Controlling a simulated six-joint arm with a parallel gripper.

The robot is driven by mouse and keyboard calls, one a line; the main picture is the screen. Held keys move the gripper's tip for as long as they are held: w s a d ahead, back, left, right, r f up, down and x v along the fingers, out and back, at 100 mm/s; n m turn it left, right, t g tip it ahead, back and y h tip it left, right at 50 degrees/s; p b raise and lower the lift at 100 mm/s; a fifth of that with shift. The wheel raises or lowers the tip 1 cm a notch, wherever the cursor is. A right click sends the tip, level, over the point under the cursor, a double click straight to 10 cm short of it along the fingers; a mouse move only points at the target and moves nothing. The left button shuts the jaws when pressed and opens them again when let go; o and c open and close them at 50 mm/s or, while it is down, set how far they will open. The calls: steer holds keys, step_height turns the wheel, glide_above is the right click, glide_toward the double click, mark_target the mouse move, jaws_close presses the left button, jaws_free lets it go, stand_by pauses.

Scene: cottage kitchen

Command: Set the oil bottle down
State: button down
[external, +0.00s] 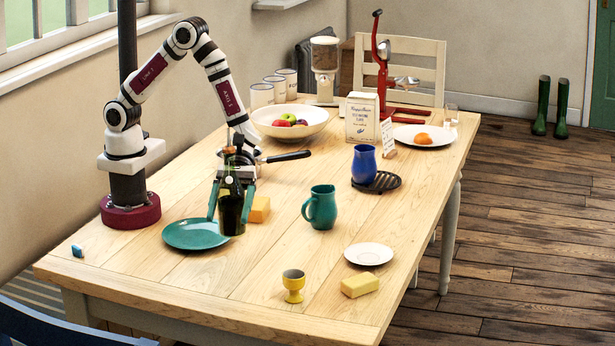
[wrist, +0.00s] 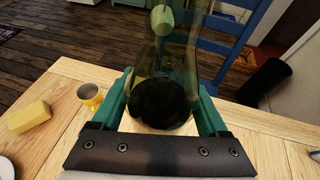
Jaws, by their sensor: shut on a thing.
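The oil bottle (external: 232,207) is dark glass with a cork and a small white tag at the neck. It stands upright between the green fingers of my gripper (external: 229,215), which is shut on it. In the external view it overlaps the right edge of a teal plate (external: 190,236); I cannot tell whether its base touches the table (external: 180,285). In the wrist view the see-through bottle (wrist: 166,98) fills the space between the fingers, with dark oil inside. The gripper also shows there (wrist: 165,100).
A teal mug (external: 321,208) stands to the right. A yellow egg cup (external: 293,285), a white saucer (external: 369,254) and a butter block (external: 360,285) are nearer the front. The table's front left is mostly clear.

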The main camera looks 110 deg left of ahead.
steer(key=w+a+f, duration=0.2)
steer(key=f, duration=0.1)
steer(key=w+a+f, duration=0.3)
steer(key=f, duration=0.1)
steer(key=w+a+f, duration=0.2)
steer(key=f, duration=0.1)
steer(key=shift+w+a+f, duration=0.15)
steer(key=shift+w+f, duration=0.1)
steer(key=shift+w, duration=0.15)
